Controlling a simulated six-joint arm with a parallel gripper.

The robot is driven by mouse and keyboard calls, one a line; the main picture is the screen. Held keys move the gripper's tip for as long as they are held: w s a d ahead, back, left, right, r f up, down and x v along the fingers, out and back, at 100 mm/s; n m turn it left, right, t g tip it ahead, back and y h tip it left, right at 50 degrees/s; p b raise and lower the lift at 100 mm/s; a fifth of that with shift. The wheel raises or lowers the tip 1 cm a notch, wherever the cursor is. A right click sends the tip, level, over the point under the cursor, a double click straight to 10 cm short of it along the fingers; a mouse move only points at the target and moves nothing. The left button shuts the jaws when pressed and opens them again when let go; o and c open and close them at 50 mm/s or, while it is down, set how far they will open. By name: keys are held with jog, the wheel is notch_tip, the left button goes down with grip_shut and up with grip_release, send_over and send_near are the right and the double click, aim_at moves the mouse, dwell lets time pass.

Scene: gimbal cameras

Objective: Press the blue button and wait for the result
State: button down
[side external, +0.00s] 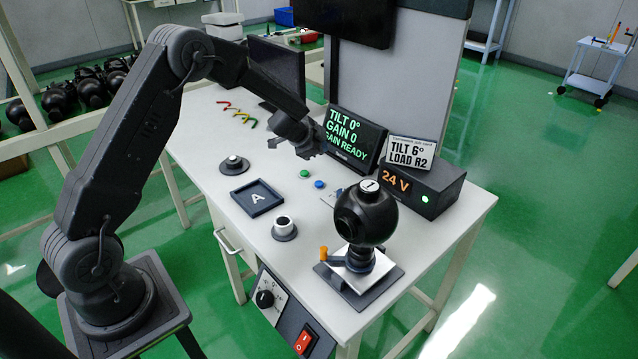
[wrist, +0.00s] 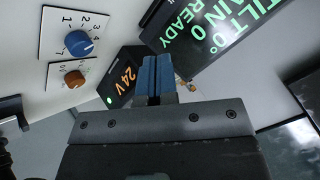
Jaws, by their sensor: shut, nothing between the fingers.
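The small round blue button (side external: 319,184) is on the white table top, beside a green button (side external: 304,174). My gripper (side external: 318,153) is above the table, just over the two buttons in the picture and apart from them. In the wrist view its fingers (wrist: 157,78) are together with nothing between them. I cannot make out the blue button in the wrist view. The dark display (side external: 352,137) reads TILT 0°, GAIN 0, GAIN READY; it also shows in the wrist view (wrist: 215,25).
A black 24 V box (side external: 425,187) with a lit green lamp carries a card reading TILT 6° LOAD R2 (side external: 408,152). A black ball-shaped camera (side external: 366,215) stands at the front right. A dark tray marked A (side external: 257,197) lies left. The wrist view shows a blue dial (wrist: 78,43).

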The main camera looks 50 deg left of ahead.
aim_at(320, 184)
jog(key=shift+f, duration=4.35)
jog(key=shift+f, duration=0.2)
jog(key=shift+f, duration=0.25)
jog(key=shift+f, duration=0.45)
jog(key=shift+r, duration=0.85)
jog(key=shift+r, duration=2.55)
